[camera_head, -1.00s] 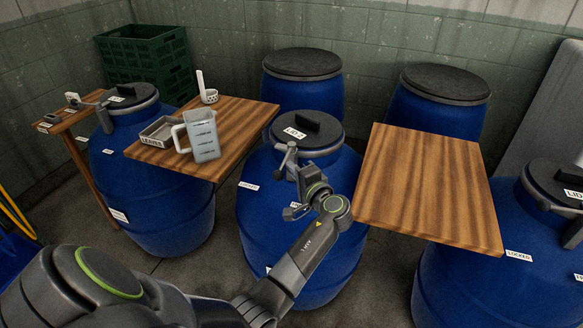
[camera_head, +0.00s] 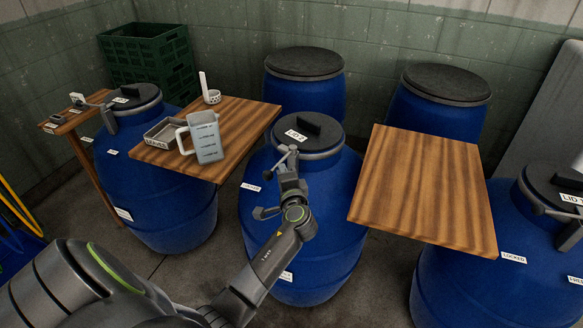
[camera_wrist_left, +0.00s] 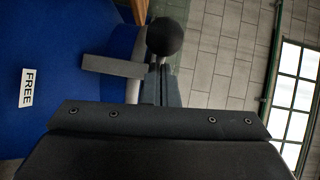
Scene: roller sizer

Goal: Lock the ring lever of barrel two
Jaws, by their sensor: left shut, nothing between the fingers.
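The middle blue barrel (camera_head: 325,215) has a black lid (camera_head: 328,133) with a tag reading "LID 2". Its ring lever (camera_head: 283,158) is a grey bar with a ball end, standing out at the front left of the rim. A "LOCKED" label (camera_head: 250,187) is on the barrel's left side. My left gripper (camera_head: 289,170) is shut and empty, right beside the lever; I cannot tell whether they touch. In the left wrist view, a dark ball knob (camera_wrist_left: 165,37) lies just past the fingers, near a grey bar (camera_wrist_left: 112,66) and a "FREE" label (camera_wrist_left: 27,88). My right gripper is not in view.
A wooden board (camera_head: 425,190) is right of the barrel. Other blue barrels stand left, right (camera_head: 470,285) and behind. A green crate (camera_head: 150,65) is back left.

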